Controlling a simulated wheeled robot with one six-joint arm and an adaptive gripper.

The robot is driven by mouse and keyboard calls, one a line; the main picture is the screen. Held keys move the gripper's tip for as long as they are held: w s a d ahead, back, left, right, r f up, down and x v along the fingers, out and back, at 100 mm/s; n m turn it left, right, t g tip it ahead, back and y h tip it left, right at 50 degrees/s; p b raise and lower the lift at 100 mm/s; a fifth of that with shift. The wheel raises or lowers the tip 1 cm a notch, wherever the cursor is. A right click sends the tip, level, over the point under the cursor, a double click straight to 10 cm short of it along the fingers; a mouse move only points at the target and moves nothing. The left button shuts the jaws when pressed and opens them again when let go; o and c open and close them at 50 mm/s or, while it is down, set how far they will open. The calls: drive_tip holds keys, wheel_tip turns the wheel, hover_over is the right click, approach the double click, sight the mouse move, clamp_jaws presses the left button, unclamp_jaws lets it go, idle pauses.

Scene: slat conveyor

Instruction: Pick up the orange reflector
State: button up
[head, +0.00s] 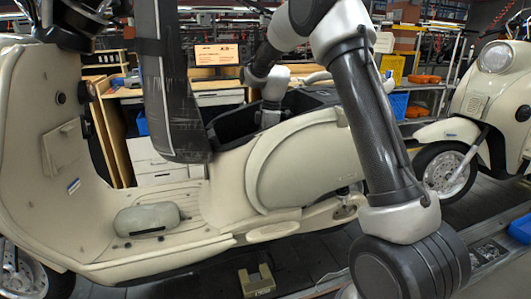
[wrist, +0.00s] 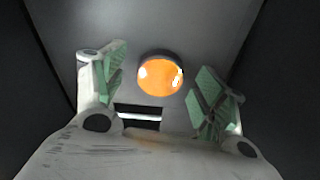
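The orange reflector (wrist: 160,76) is a round, glossy orange disc with a dark rim. In the wrist view it lies on a grey surface, beyond and between the fingertips. My gripper (wrist: 161,60) is open, with green-padded fingers to the left and right of the reflector. Neither finger visibly touches it. In the head view my wrist reaches down into the black open compartment (head: 234,126) of the cream scooter (head: 245,178). My fingers and this reflector are hidden there.
Dark walls stand close on both sides in the wrist view. The scooter's raised dark seat (head: 176,85) stands left of my wrist. A grey lump (head: 147,220) rests on the footboard. A second cream scooter (head: 490,95) stands at right.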

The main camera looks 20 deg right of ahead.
drive_tip(key=c, duration=1)
wheel_tip(320, 180, up, 10)
